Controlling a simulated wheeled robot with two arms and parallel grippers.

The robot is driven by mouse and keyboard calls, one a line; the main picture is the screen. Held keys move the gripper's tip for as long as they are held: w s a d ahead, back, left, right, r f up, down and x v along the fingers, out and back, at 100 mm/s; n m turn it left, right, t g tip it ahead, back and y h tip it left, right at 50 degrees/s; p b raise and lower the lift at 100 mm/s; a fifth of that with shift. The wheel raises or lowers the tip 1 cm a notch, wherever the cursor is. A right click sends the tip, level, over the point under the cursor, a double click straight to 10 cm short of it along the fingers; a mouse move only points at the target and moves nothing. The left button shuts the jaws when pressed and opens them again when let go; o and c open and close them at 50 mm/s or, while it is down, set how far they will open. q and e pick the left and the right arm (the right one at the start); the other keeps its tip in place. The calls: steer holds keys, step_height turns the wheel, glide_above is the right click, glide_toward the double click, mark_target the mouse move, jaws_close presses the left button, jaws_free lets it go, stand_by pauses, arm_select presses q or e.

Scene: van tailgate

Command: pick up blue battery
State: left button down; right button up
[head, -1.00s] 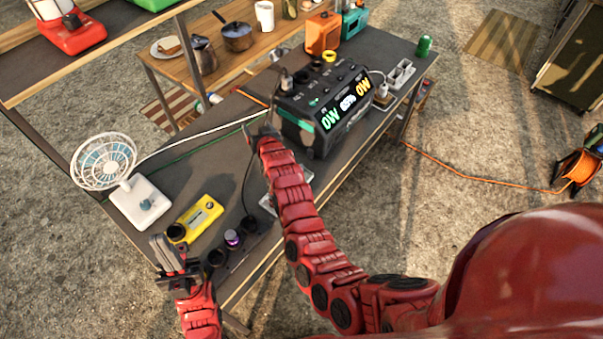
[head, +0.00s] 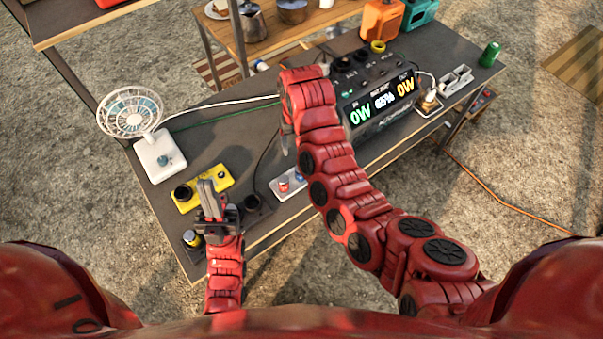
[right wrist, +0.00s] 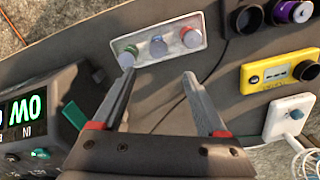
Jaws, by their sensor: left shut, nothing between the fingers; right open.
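A pale tray (right wrist: 205,57) holds three batteries in the right wrist view: one green-marked (right wrist: 127,56), the blue battery (right wrist: 158,46) in the middle, and one red (right wrist: 190,38). In the head view the blue battery (head: 298,174) shows beside the red one (head: 283,187); my right arm hides part of the tray. My right gripper (right wrist: 160,77) is open and empty above the table, apart from the tray, with the blue battery ahead between its finger directions. My left gripper (head: 208,183) is shut and empty near the yellow device (head: 218,176).
A power station (head: 380,115) stands on the table right of my right arm. A white fan (head: 135,125) stands at the left. Dark round holders (right wrist: 250,15), one with a purple-topped item (right wrist: 292,11), are beside the tray. A thin cable runs close to the tray.

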step_height(320, 180, down, 6)
steer(key=b, duration=0.3)
steer(key=shift+d+f, duration=0.1)
steer(key=shift+f, duration=0.1)
steer(key=shift+f+p, duration=0.55)
steer(key=shift+p, duration=0.15)
steer(key=shift+f, duration=0.3)
steer(key=shift+s+f+p, duration=0.1)
steer(key=shift+f+p, duration=0.05)
steer(key=shift+p, duration=0.2)
steer(key=f, duration=0.1)
steer(key=f+p, duration=0.1)
steer(key=f, duration=0.1)
steer(key=shift+s+d+f+p, duration=0.25)
steer(key=shift+s+f+p, duration=0.05)
steer(key=shift+p, duration=0.05)
steer(key=shift+f, duration=0.7)
jaws_close()
